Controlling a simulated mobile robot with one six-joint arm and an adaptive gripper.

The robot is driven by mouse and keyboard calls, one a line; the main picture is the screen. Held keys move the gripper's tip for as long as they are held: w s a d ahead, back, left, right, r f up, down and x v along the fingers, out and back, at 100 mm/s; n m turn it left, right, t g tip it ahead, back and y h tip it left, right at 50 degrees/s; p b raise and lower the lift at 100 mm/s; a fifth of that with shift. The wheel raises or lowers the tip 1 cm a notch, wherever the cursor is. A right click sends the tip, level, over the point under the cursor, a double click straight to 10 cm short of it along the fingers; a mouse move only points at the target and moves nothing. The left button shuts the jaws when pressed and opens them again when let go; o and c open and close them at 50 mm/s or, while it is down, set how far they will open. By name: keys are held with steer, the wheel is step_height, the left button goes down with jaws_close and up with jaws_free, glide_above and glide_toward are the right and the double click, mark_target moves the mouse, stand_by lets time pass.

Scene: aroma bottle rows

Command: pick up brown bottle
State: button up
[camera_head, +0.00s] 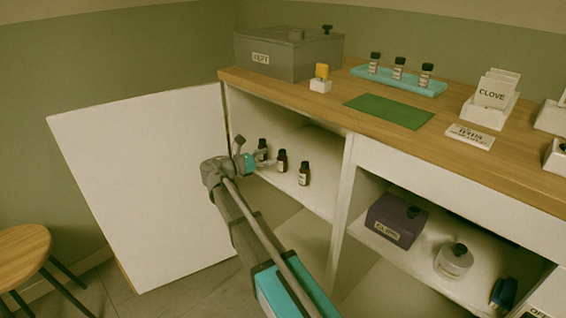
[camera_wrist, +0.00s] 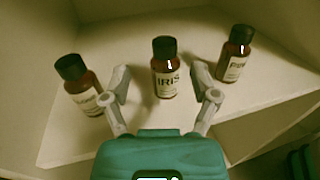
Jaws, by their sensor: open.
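Three brown bottles with black caps and pale labels stand in a row on the shelf inside the open cabinet. In the wrist view, the middle bottle (camera_wrist: 165,72), labelled IRIS, stands upright just beyond my gripper (camera_wrist: 164,84), roughly between its fingertips. The left bottle (camera_wrist: 80,88) and right bottle (camera_wrist: 234,55) stand outside the fingers. My gripper is open and empty. In the head view, my gripper (camera_head: 262,160) reaches in at the shelf near the left bottle (camera_head: 263,148), with the middle bottle (camera_head: 282,161) and right bottle (camera_head: 304,173) to its right.
A white door (camera_head: 140,185) stands open left of the cabinet. The wooden counter (camera_head: 330,110) forms the top above the shelf. More brown bottles stand in a teal tray (camera_head: 430,90) on the counter. A dark purple box (camera_head: 396,221) and round jar (camera_head: 454,262) occupy the right compartment.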

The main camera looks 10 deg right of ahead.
mark_target(282, 151)
stand_by(0.3)
steer(key=shift+x, duration=2.6)
steer(key=shift+s+r, duration=0.1)
steer(key=shift+s, duration=0.1)
jaws_close()
